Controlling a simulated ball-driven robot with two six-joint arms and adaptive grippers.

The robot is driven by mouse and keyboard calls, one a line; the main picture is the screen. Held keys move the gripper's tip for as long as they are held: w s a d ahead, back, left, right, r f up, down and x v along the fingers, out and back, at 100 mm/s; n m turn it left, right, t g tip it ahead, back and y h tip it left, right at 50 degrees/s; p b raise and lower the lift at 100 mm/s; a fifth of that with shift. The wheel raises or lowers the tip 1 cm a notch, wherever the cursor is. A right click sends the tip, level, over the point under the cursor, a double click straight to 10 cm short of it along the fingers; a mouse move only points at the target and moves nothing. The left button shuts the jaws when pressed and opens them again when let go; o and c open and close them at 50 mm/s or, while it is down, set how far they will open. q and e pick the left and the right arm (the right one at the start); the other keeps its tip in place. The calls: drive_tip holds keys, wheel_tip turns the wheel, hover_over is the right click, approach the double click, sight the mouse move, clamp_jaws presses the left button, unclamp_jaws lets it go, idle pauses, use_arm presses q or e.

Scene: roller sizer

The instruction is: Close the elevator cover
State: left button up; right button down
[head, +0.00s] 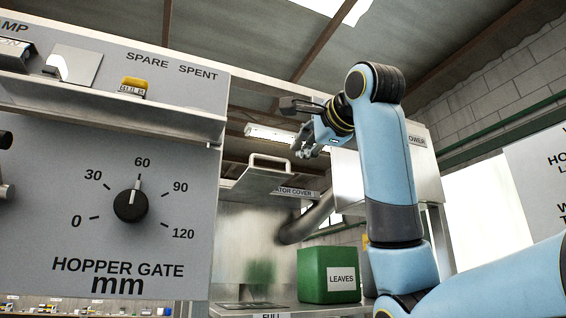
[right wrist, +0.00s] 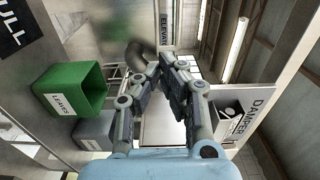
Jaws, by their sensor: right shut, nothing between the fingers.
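The elevator cover (head: 262,183) is a grey metal flap with a pale bar handle (head: 268,159) on top. It sticks out at a tilt from the metal housing, beside a label ending "ATOR COVER" (head: 295,191). Part of that label shows in the right wrist view (right wrist: 165,31). My right gripper (head: 306,153) is up and to the right of the handle, apart from it in the picture. In the right wrist view its fingers (right wrist: 163,70) are drawn together with nothing between them. My left gripper is out of view.
A green LEAVES bin (head: 315,275) stands below, with a dark curved pipe (head: 305,222) above it. A HOPPER GATE dial panel (head: 100,220) with a protruding shelf (head: 110,118) fills the left. A DAMPER sign (right wrist: 243,118) is right of the gripper in the wrist view.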

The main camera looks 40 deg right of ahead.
drive_tip(key=p+x, duration=0.4)
drive_tip(key=x, duration=0.6)
drive_tip(key=shift+w+p, duration=0.4)
